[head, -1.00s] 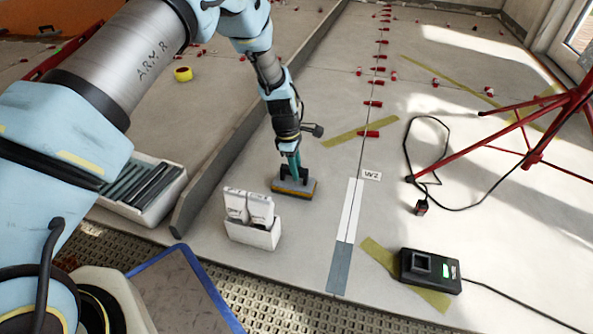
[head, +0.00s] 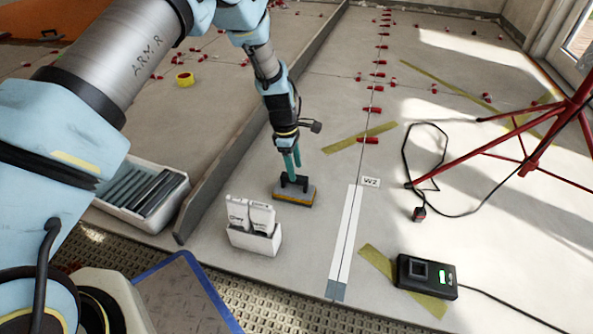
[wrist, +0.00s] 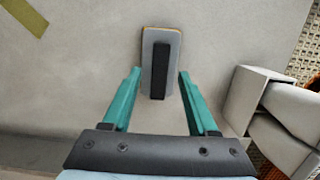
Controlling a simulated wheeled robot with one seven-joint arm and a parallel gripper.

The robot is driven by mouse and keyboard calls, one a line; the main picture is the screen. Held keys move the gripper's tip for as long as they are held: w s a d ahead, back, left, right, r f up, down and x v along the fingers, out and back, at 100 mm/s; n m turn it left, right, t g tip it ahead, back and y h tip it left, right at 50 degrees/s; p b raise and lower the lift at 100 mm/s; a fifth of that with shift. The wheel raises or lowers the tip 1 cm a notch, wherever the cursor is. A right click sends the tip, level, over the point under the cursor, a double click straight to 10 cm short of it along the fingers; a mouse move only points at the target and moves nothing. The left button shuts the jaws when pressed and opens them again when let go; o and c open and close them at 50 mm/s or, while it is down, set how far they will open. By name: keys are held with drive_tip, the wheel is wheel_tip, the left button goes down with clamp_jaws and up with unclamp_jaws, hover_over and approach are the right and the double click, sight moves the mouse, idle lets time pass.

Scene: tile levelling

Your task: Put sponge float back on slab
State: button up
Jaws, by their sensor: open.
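The sponge float (head: 294,194), a grey plate with an orange-brown sponge edge and a dark handle, lies flat on the slab (head: 310,232). My gripper (head: 292,163) is open and empty, just above the float. In the wrist view the float (wrist: 174,58) lies beyond the teal fingers, its dark handle lined up with the gap between them. The open fingers (wrist: 158,75) stand to either side of the handle's near end and look clear of it.
A white box with packets (head: 254,238) stands close in front of the float. A low upright edge (head: 215,165) runs along the left. A white-and-grey strip (head: 345,240), a black device (head: 427,274) and a red tripod (head: 530,160) are to the right.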

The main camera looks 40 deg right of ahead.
wheel_tip(320, 180, up, 8)
drive_tip(key=w+p, duration=0.1)
drive_tip(key=p, duration=0.2)
drive_tip(key=shift+a+f, duration=0.15)
drive_tip(key=shift+a, duration=0.2)
drive_tip(key=shift+w, duration=0.1)
drive_tip(key=w+a+r+m+t, duration=0.1)
drive_tip(key=w+a+r, duration=0.35)
drive_tip(key=a, duration=0.45)
drive_tip(key=w+a+r+m, duration=0.1)
drive_tip(key=w+a+r, duration=0.2)
drive_tip(key=a+r, duration=0.4)
drive_tip(key=w+a+r+m+t, duration=0.15)
drive_tip(key=w+a+r, duration=0.25)
drive_tip(key=a, duration=0.6)
drive_tip(key=s+a+r+m, duration=0.1)
drive_tip(key=s+a+r, duration=0.1)
drive_tip(key=a, duration=0.5)
drive_tip(key=s+a+r+m, duration=0.2)
drive_tip(key=s+a, duration=0.2)
drive_tip(key=a, duration=0.4)
drive_tip(key=s+a+r+m, duration=0.1)
drive_tip(key=s+a+r, duration=0.1)
drive_tip(key=a, duration=0.5)
drive_tip(key=shift+s+a+r+t+y, duration=0.2)
drive_tip(key=shift+s+r+t+y, duration=0.2)
drive_tip(key=shift+r, duration=0.1)
drive_tip(key=shift+r, duration=0.1)
